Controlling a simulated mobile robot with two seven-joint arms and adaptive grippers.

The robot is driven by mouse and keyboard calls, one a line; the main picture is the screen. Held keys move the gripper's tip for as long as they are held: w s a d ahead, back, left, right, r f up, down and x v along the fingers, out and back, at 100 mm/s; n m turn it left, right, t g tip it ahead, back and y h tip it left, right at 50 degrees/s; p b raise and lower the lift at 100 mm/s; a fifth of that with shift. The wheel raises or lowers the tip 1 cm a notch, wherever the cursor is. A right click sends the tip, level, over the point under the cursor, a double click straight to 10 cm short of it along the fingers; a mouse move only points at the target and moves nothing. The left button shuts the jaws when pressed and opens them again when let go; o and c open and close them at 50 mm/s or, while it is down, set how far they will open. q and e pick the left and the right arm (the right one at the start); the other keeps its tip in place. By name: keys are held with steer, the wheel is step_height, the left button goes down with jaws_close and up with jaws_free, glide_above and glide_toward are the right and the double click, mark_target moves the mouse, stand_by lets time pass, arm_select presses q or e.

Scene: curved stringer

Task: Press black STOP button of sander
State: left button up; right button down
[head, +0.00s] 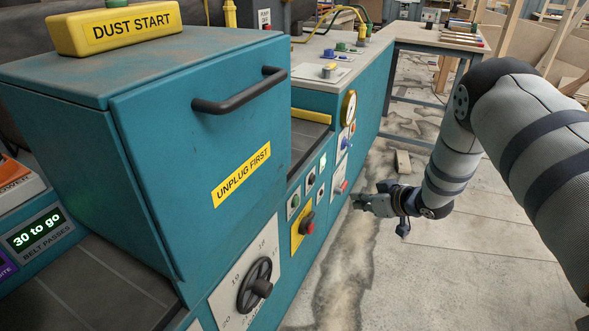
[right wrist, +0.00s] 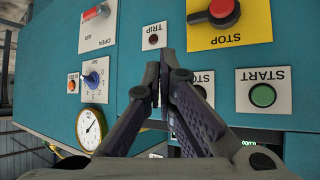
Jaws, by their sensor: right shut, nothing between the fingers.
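The teal sander has a white STOP plate with a small dark button (head: 311,179) on its front panel. In the right wrist view the white STOP plate (right wrist: 204,77) is partly covered by a finger, and most of its button is hidden. A green START button (head: 293,201) is beside it; it also shows in the right wrist view (right wrist: 262,95). My right gripper (head: 356,201) is shut and empty, to the right of these buttons and apart from the panel in the head view. In its wrist view the fingertips (right wrist: 164,58) meet near the TRIP plate. My left gripper is out of view.
A red knob on a yellow STOP plate (head: 303,230) sits below the white plates.

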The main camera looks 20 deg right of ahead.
mark_target(313, 180)
steer(key=shift+w+d+r, duration=0.1)
steer(key=shift+w+r, duration=0.2)
steer(key=shift+s, duration=0.1)
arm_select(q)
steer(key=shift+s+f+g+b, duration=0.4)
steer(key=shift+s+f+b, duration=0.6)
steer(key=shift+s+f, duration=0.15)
arm_select(e)
steer(key=w+a, duration=0.5)
steer(key=w, duration=0.1)
steer(key=shift+w+a, duration=0.4)
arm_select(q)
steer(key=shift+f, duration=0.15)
arm_select(e)
steer(key=shift+w+a, duration=0.25)
steer(key=shift+w, duration=0.1)
